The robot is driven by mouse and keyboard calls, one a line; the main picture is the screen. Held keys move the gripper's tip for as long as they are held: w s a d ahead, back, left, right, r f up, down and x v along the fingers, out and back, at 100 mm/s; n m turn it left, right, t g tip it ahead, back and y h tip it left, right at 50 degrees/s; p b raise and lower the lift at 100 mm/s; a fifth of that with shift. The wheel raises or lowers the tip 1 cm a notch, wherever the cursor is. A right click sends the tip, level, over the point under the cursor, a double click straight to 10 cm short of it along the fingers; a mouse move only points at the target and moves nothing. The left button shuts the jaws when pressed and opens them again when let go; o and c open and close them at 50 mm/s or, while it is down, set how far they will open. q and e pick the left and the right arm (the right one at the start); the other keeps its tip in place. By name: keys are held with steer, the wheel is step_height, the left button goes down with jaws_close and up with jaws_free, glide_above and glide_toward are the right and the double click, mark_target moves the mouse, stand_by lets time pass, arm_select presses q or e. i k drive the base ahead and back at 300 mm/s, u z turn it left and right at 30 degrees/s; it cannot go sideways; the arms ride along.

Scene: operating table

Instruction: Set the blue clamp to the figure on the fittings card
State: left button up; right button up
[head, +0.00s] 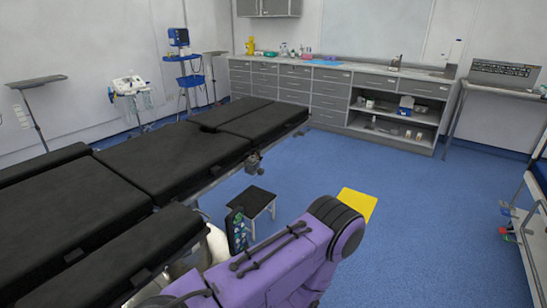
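I cannot make out the blue clamp or the fittings card for certain in the head view. A dark clamp-like fitting (253,163) sits on the side rail of the black operating table (160,160). A dark upright piece with small coloured marks (237,230) stands by the table's near end, partly hidden. Several small red, green and blue items (508,232) hang at the side of a trolley on the right, too small to name. A purple arm link, which looks like mine, fills the lower middle. Neither gripper shows.
A black step stool (251,202) stands beside the table, and a flat yellow thing (357,204) shows behind the purple link. Grey cabinets (325,96) line the back wall. Blue floor (420,220) is clear at right.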

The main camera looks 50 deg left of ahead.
mark_target(251, 163)
steer(key=u, duration=0.4)
steer(key=i, duration=1)
steer(key=u, duration=0.85)
steer(key=i, duration=0.3)
steer(key=u, duration=0.15)
